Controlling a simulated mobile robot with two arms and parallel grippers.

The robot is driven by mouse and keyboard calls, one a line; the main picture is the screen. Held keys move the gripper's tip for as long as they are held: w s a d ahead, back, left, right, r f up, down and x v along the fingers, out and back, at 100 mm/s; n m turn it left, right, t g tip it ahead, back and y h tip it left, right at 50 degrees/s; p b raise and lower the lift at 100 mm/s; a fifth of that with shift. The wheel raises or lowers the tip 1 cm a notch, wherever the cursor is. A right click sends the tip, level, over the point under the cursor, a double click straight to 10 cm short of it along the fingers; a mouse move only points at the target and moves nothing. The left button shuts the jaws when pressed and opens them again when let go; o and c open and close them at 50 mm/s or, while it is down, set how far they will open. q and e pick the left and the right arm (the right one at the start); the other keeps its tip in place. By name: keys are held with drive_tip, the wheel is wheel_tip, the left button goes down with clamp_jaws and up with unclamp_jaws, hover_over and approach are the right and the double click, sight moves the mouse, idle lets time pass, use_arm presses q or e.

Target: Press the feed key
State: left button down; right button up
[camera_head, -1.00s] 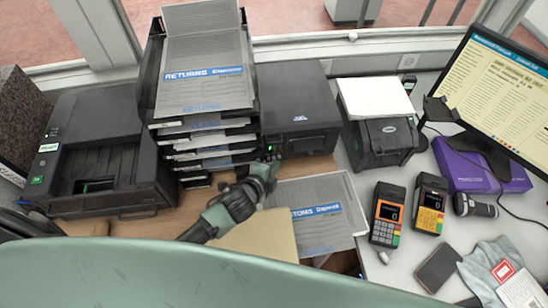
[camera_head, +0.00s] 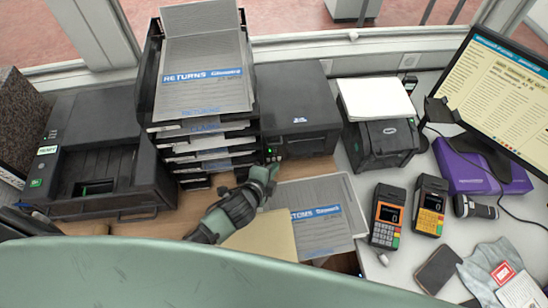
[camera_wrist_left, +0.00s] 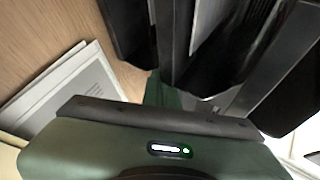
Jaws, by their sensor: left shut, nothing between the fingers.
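A black printer (camera_head: 302,118) stands right of the tall stack of black trays. At its front left is a small panel (camera_head: 271,152) with a green light, which I take to hold the feed key; the key is too small to make out. My left gripper (camera_head: 271,170) is shut and empty, its tips just below this panel in the head view. A small gap seems to show between them. In the left wrist view the green gripper (camera_wrist_left: 160,95) points at dark housings, and no key can be made out. My right gripper is not in view.
The tray stack (camera_head: 205,125) with papers rises left of the printer. Another black printer (camera_head: 110,170) stands farther left. Customs forms (camera_head: 325,215) and a tan envelope (camera_head: 265,235) lie in front. Two card terminals (camera_head: 388,215) are to the right.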

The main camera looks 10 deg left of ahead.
use_arm(q)
drive_tip(key=s, duration=0.1)
drive_tip(key=s+d, duration=0.1)
drive_tip(key=s, duration=0.1)
drive_tip(key=s+d, duration=0.1)
drive_tip(key=shift+s+d, duration=0.1)
drive_tip(key=shift+s, duration=0.25)
drive_tip(key=shift+s+f, duration=0.1)
